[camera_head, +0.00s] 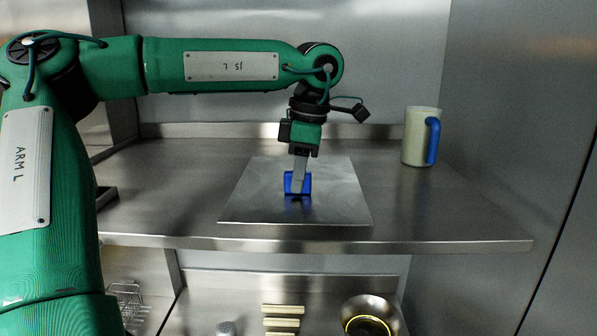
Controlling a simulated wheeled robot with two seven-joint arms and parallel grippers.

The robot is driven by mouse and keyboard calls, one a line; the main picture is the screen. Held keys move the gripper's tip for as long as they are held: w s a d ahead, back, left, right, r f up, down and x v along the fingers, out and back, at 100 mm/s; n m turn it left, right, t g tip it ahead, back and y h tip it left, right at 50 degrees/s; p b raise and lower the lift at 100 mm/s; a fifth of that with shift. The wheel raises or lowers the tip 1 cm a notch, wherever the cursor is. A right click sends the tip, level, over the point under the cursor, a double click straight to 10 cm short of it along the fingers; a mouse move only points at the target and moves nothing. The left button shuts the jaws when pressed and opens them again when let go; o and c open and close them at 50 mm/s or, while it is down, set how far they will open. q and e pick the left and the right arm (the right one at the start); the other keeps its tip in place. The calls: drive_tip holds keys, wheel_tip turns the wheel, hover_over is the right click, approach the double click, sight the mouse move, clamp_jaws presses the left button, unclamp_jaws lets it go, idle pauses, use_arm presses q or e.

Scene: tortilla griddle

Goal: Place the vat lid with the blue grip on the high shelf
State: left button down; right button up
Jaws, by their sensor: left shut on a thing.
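The vat lid (260,200) is a flat, square, silvery metal plate. It lies at the level of the high shelf (440,215), with its near edge close to the shelf's front edge. I cannot tell whether it touches the shelf all over. Its blue grip (305,186) stands up in the middle of the plate. My left gripper (297,186) points down from above and is shut on the blue grip, hiding part of it. My right gripper is not in view.
A pale jug with a blue handle (420,136) stands on the shelf to the right, apart from the lid. Below the shelf are a metal bowl (370,314), several pale bars (283,322) and a wire rack (128,298). The shelf is bare between lid and jug.

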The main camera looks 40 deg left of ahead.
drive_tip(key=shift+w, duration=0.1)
use_arm(q)
drive_tip(key=shift+d+f, duration=0.1)
drive_tip(key=shift+f, duration=0.05)
drive_tip(key=c, duration=1.5)
unclamp_jaws()
drive_tip(key=shift+o, duration=0.7)
drive_tip(key=r+b, duration=0.1)
drive_tip(key=r, duration=0.2)
drive_tip(key=d+r+b, duration=0.1)
drive_tip(key=r, duration=0.3)
drive_tip(key=w+r+b, duration=0.1)
drive_tip(key=r, duration=0.2)
drive_tip(key=shift+d+r, duration=0.15)
drive_tip(key=shift+r, duration=0.25)
drive_tip(key=shift+r+b, duration=0.35)
drive_tip(key=shift+r, duration=0.4)
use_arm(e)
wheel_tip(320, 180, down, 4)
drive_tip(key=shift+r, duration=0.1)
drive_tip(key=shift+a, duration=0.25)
